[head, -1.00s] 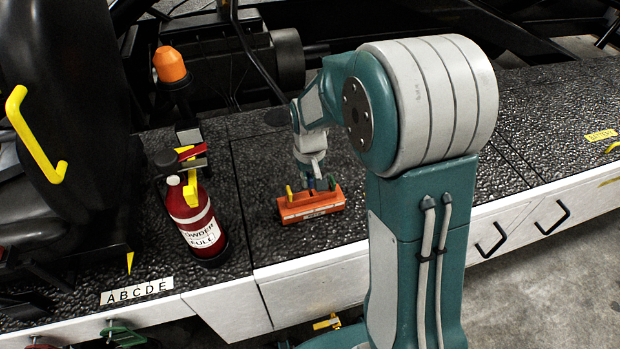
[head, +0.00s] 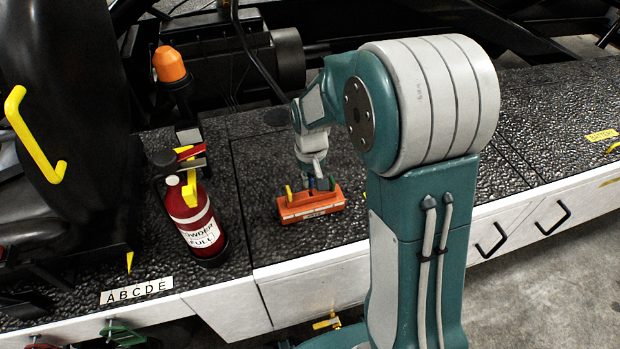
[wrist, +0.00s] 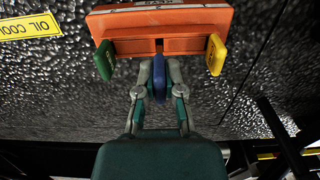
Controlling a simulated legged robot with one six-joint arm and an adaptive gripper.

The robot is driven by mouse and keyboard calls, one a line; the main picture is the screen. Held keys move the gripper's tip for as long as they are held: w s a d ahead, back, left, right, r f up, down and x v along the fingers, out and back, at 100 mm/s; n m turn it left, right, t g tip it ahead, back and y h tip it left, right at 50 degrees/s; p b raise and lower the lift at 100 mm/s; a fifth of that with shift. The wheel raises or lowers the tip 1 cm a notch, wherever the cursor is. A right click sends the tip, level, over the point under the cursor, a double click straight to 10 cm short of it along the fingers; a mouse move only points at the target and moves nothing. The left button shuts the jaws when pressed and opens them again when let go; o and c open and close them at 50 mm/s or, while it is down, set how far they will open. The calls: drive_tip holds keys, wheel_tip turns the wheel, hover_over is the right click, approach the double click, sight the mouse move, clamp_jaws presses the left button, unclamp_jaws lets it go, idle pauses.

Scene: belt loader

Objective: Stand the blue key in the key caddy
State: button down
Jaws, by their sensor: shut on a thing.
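The orange key caddy (head: 312,207) lies on the black textured deck, below my gripper. It also shows at the top of the wrist view (wrist: 190,34). In the wrist view a green key (wrist: 105,60) stands at its left end and a yellow key (wrist: 215,55) at its right end. My gripper (wrist: 159,88) is shut on the blue key (wrist: 159,78), between these two and in line with the caddy's middle notch. The blue key's lower end is hidden, so I cannot tell how deep it sits in the caddy.
A red fire extinguisher (head: 196,222) stands on the deck left of the caddy. An orange beacon (head: 170,64) on a black post is behind it. A seat with a yellow handle (head: 35,135) is at far left. The deck's white front edge (head: 310,283) runs in front of the caddy.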

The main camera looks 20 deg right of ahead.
sight(310, 175)
drive_tip(key=shift+f, duration=1.4)
drive_tip(key=c, duration=0.7)
unclamp_jaws()
drive_tip(key=shift+r, duration=0.1)
wheel_tip(310, 175, up, 11)
drive_tip(key=shift+r, duration=0.35)
